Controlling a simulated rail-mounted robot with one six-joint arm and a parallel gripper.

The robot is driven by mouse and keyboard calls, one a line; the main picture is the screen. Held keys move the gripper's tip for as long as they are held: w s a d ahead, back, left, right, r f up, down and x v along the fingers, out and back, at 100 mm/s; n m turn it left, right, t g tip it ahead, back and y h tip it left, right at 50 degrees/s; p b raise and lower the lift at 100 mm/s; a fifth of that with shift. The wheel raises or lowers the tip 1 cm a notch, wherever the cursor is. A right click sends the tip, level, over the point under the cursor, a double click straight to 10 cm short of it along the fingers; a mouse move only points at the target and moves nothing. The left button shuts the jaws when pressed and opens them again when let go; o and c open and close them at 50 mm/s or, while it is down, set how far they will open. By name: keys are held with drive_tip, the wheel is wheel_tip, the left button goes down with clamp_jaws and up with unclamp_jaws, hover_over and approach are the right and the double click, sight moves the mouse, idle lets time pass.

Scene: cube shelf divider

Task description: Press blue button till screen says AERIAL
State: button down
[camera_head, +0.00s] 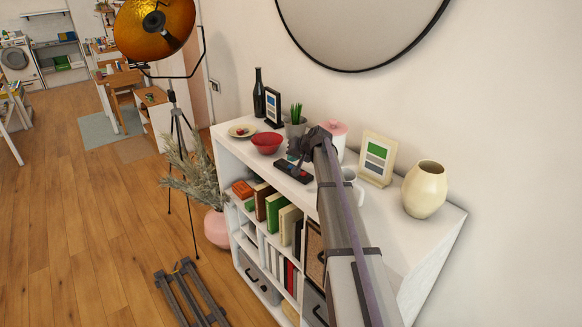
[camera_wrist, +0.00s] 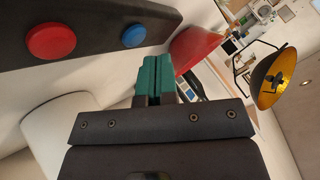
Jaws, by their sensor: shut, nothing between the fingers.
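The blue button (camera_wrist: 134,36) is a small round knob on a dark panel (camera_wrist: 100,14) in the wrist view. A larger red button (camera_wrist: 50,41) sits left of it on the same panel. In the head view the dark panel (camera_head: 294,171) lies on the white shelf top. My gripper (camera_wrist: 156,62) is shut and empty, its teal fingertips just below and right of the blue button in the wrist view. They look apart from it, though the depth is hard to judge. My gripper (camera_head: 300,150) also shows above the panel in the head view. I see no readable screen text.
A red bowl (camera_head: 267,143) is close to the panel. A dark frame (camera_head: 273,107), a plant pot (camera_head: 296,127), a light frame (camera_head: 377,158) and a cream vase (camera_head: 424,190) stand on the shelf (camera_head: 440,222). A gold-shaded lamp (camera_head: 155,27) stands behind on the left.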

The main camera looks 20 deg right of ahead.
sight(292, 166)
drive_tip(key=shift+f, duration=0.1)
idle(0.3)
drive_tip(key=shift+f+b, duration=0.3)
drive_tip(key=shift+b, duration=0.1)
drive_tip(key=shift+f+b, duration=0.45)
drive_tip(key=shift+b, duration=0.05)
idle(0.4)
drive_tip(key=shift+r+p, duration=0.85)
drive_tip(key=shift+p, duration=0.05)
wheel_tip(292, 166, up, 5)
drive_tip(key=p, duration=0.5)
drive_tip(key=shift+r, duration=0.1)
idle(0.5)
